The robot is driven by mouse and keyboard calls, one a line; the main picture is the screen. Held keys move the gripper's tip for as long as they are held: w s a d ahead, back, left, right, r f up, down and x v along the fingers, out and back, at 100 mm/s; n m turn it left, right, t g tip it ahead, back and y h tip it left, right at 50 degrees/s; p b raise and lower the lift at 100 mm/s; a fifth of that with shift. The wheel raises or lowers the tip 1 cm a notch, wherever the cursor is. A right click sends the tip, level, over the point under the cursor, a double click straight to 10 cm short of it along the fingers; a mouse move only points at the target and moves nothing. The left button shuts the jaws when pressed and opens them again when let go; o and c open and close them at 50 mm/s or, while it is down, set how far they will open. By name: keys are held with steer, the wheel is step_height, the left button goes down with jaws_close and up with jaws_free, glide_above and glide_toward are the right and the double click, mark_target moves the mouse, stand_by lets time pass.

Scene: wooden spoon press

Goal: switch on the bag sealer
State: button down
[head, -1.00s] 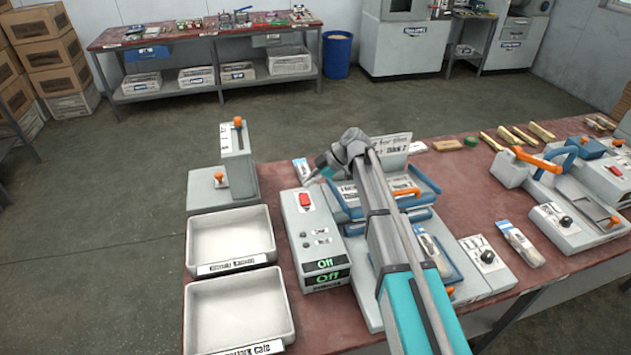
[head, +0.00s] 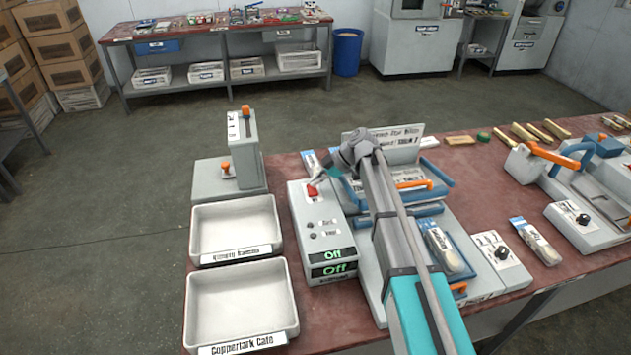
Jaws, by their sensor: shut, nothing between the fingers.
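A grey control box (head: 322,232) stands on the red bench, with a red switch (head: 313,193) at the far end of its top. Two green displays (head: 332,262) at its near end both read "Off". To its right is the blue and grey sealer (head: 428,208) with orange handles, partly hidden behind my arm. My gripper (head: 316,183) is shut and empty, pointing left and down at the far edge of the red switch. It overlaps the switch in the picture; I cannot tell whether it touches it.
Two white trays (head: 236,198) stand to the left of the control box, with a grey lever unit (head: 240,150) behind them. A bagged item (head: 535,243) and a small knob box (head: 495,255) lie to the right. Another machine with an orange handle (head: 553,156) stands farther right.

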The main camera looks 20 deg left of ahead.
steer(key=shift+w+a+f+b, duration=0.1)
steer(key=shift+w+f+b, duration=0.05)
steer(key=shift+f+b, duration=0.25)
steer(key=shift+r, duration=0.1)
steer(key=shift+s, duration=0.2)
steer(key=shift+s+d+r, duration=0.1)
steer(key=shift+s+d, duration=0.3)
steer(key=shift+s, duration=0.05)
steer(key=shift+r+p, duration=0.1)
steer(key=shift+p, duration=0.25)
